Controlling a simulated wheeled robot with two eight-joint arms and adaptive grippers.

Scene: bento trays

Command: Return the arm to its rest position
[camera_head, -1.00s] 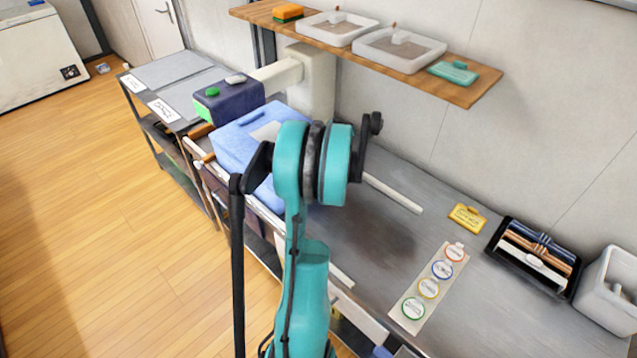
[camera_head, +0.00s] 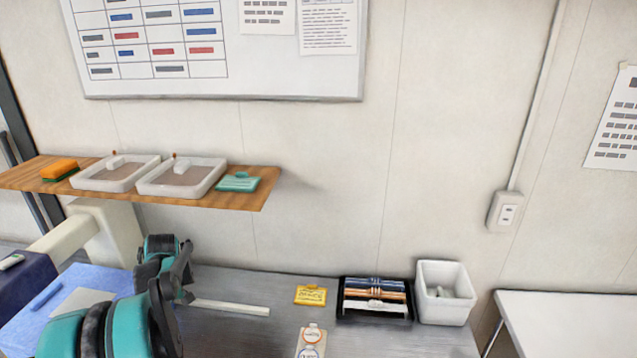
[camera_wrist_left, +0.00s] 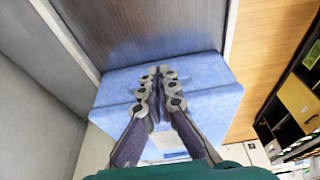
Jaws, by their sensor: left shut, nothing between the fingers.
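My left arm, teal and black, stands at the lower left of the head view, over the left end of the grey counter. The left gripper itself is not clear there. In the left wrist view my left gripper (camera_wrist_left: 157,75) is shut and empty, its fingertips together. Behind the fingers is a blue box (camera_wrist_left: 215,95), which also shows at the lower left of the head view (camera_head: 22,330). I cannot tell how far the fingers are from it. My right gripper is in neither view.
The grey counter (camera_head: 240,335) holds a yellow tag (camera_head: 311,295), a black tray (camera_head: 345,314) of utensils and a white bin (camera_head: 444,312). A wooden shelf (camera_head: 215,202) with white trays juts from the wall above my arm. A white table (camera_head: 570,325) stands at right.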

